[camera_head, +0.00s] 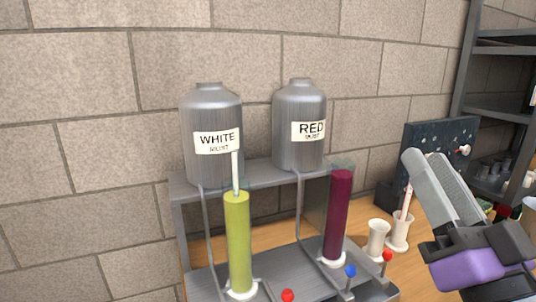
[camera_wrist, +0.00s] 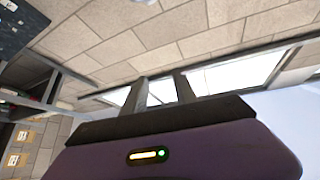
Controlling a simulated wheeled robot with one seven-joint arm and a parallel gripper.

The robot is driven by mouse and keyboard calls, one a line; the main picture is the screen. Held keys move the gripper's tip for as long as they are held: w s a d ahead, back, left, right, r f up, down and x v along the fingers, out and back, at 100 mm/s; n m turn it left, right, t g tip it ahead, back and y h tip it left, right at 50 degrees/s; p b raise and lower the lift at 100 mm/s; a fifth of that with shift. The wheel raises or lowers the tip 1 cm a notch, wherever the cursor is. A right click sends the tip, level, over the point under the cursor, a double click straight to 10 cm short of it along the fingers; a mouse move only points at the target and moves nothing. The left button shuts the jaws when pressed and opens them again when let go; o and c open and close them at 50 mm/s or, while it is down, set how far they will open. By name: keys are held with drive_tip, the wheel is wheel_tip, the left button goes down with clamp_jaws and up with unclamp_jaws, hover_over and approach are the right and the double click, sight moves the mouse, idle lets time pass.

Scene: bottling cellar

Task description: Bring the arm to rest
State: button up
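My gripper (camera_head: 425,158) is raised at the right of the head view, its grey fingers pointing up and to the left. Its purple and black body is in the lower right corner. In the wrist view the two fingers of my gripper (camera_wrist: 160,84) stand apart with nothing between them. Behind them are only the wall and bright windows. The gripper touches nothing that I can see. The rest of the arm is out of the picture.
A grey stand (camera_head: 262,172) bears a WHITE tank (camera_head: 212,115) and a RED tank (camera_head: 299,148). In front stand a yellow-green cylinder (camera_head: 238,245) and a dark red cylinder (camera_head: 338,215). Small white cups (camera_head: 377,240) stand left of my gripper. A shelf rack (camera_head: 504,50) is behind it.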

drive_tip(key=s+d+f+m+g+h+p, duration=0.1)
drive_tip(key=s+f+h, duration=0.3)
drive_tip(key=f, duration=0.5)
drive_tip(key=s+d+f+m+g+h+p, duration=0.1)
drive_tip(key=s+f+g+p, duration=0.1)
drive_tip(key=s+f, duration=0.45)
drive_tip(key=s+a+f+n+g+p, duration=0.1)
drive_tip(key=s+f+g, duration=0.2)
drive_tip(key=s+f, duration=0.5)
drive_tip(key=s+a+f+n+g+y+p, duration=0.1)
drive_tip(key=s+f+n+g+p, duration=0.1)
drive_tip(key=s+f, duration=0.6)
drive_tip(key=s+g, duration=0.1)
drive_tip(key=s, duration=0.3)
drive_tip(key=shift+s+g+y, duration=0.3)
drive_tip(key=shift+s, duration=0.1)
idle(4.0)
